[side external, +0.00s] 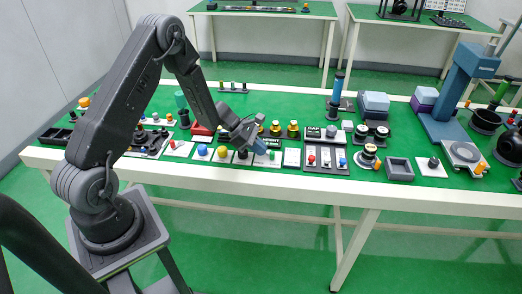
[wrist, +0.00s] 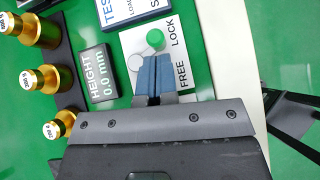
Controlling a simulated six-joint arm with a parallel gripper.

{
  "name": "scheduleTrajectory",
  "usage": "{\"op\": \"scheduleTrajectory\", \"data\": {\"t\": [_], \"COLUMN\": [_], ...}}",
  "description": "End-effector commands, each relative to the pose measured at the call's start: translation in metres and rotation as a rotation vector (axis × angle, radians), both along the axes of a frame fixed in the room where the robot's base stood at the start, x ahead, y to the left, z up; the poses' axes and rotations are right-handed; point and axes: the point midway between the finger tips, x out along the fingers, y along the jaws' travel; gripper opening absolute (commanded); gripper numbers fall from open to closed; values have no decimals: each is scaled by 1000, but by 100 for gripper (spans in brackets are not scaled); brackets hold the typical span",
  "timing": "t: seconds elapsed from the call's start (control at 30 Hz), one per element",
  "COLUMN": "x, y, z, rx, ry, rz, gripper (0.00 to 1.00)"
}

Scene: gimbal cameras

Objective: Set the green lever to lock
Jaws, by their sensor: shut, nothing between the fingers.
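The green lever's round knob (wrist: 155,40) shows in the wrist view on a white plate (wrist: 127,42) marked LOCK and FREE.
A height display (wrist: 97,75) reading 0.0 mm is left of the plate, with gold weights (wrist: 48,78) beyond it. In the side external view a panel with red and blue knobs (side external: 326,160) stands right of my gripper, and coloured knobs (side external: 202,150) stand left.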

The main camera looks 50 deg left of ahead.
Motion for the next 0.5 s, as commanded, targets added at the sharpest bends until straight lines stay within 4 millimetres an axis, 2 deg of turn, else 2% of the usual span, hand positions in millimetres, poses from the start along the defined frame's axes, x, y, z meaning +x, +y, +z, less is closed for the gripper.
{"op": "scheduleTrajectory", "data": {"t": [0.37,0.5], "x": [0,-5], "y": [3,8], "z": [1,8], "rx": [0,0], "ry": [0,-2], "rz": [0,4], "gripper": [0,0]}}
